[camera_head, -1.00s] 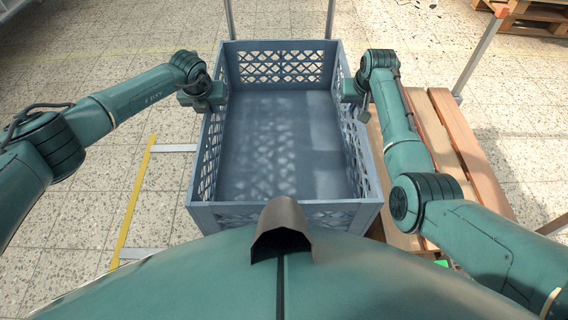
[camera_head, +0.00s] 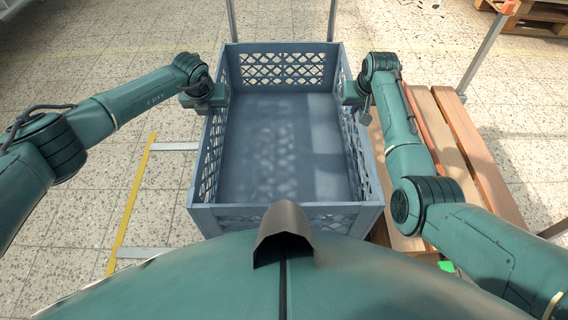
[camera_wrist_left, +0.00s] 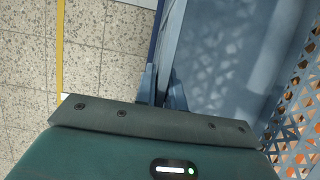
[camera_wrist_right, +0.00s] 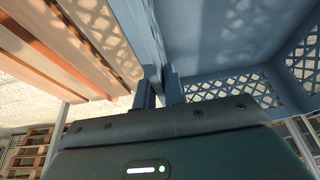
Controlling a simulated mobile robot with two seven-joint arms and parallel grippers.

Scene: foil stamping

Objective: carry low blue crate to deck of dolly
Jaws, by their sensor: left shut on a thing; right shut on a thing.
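The low blue crate (camera_head: 283,214) is an open grey-blue box with lattice walls and an empty floor. It is level in front of my body in the head view. My left gripper (camera_head: 222,97) is shut on its left wall; the left wrist view shows the fingers (camera_wrist_left: 162,88) on either side of the rim. My right gripper (camera_head: 346,96) is shut on the opposite wall, and its fingers (camera_wrist_right: 158,90) straddle the rim in the right wrist view. What is under the crate is hidden. I cannot pick out the dolly deck for certain.
Wooden slats (camera_head: 478,160) lie lower, beside and partly behind the crate's right side. A metal post (camera_head: 485,50) stands beyond them. A yellow line (camera_head: 130,205) with pale cross strips marks the tiled floor at left. A pallet (camera_head: 535,18) is at the far right.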

